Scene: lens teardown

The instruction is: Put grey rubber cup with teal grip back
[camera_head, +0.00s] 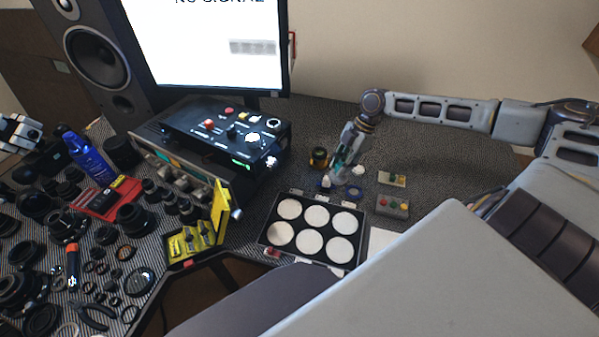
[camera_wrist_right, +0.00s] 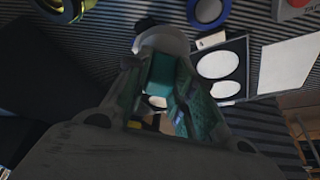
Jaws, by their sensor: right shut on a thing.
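The grey rubber cup with the teal grip is in my right gripper (camera_head: 341,168). In the right wrist view its teal grip (camera_wrist_right: 160,73) sits between the two fingers, and its pale grey cup end (camera_wrist_right: 165,40) points away from the gripper. In the head view the gripper points down just above the back part of the bench, behind the lens case. I cannot tell whether the cup touches the bench. A pale jointed piece (camera_head: 18,132) at the far left edge may be my left gripper; its jaws are not clear.
A black case with several white discs (camera_head: 262,238) lies in front of the gripper. A control unit (camera_head: 190,150) stands left. Bare bench lies behind.

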